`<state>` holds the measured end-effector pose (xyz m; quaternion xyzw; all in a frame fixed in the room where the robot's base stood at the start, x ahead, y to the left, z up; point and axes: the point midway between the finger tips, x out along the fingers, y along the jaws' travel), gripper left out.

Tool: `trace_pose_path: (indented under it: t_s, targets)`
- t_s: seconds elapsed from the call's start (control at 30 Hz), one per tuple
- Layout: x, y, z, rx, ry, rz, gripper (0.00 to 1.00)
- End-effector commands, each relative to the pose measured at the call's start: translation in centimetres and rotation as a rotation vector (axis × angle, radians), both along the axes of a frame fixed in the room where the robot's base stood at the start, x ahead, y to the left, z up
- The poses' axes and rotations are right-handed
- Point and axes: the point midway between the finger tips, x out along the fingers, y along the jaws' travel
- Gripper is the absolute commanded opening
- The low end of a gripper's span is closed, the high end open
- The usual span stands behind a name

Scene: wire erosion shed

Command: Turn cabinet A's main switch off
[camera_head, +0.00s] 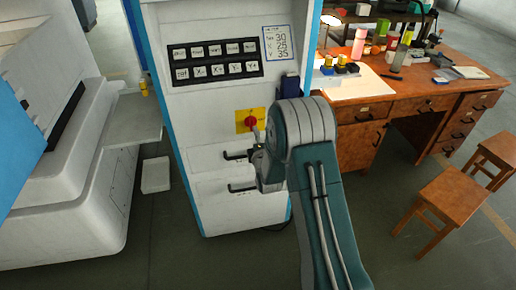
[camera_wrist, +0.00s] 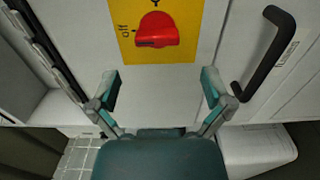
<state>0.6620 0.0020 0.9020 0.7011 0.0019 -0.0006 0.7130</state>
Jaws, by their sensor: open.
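The main switch is a red rotary knob (camera_head: 250,121) on a yellow plate (camera_head: 240,127), on the front of the white cabinet (camera_head: 212,105). In the wrist view the red knob (camera_wrist: 157,31) shows near the top, on the yellow plate (camera_wrist: 181,48), with an "Off" mark beside it. My gripper (camera_wrist: 161,90) is open, its two teal fingers spread apart with nothing between them. The fingertips are short of the knob in that picture. In the head view my gripper (camera_head: 260,140) is close to the knob, partly hidden by my arm.
Two black handles (camera_head: 238,155) (camera_head: 243,188) stick out below the switch; one handle (camera_wrist: 265,52) is right of my gripper in the wrist view. A black button panel (camera_head: 215,62) is above. A wooden desk (camera_head: 455,89) and stools (camera_head: 450,192) stand right, a white machine (camera_head: 75,190) left.

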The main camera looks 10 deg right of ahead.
Motion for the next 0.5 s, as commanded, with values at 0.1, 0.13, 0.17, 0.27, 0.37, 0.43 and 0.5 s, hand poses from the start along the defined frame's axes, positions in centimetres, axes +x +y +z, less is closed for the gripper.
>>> trace_pose_path:
  t_s: [0.1, 0.13, 0.17, 0.27, 0.37, 0.43, 0.5]
  targets:
    - [-2.4, 0.1, 0.0, -0.001, 0.002, 0.001, 1.0]
    - [-3.0, 0.1, 0.0, -0.001, 0.003, 0.001, 1.0]
    - [-3.5, 0.1, 0.0, -0.001, 0.002, 0.001, 1.0]
    - [-4.9, 0.1, -0.1, -0.001, 0.002, 0.001, 1.0]
    - [-5.8, 0.2, -0.1, -0.001, 0.002, 0.001, 1.0]
    - [-6.2, 0.2, -0.1, -0.001, 0.001, 0.001, 1.0]
    - [-6.3, 0.2, -0.1, -0.002, 0.001, 0.001, 1.0]
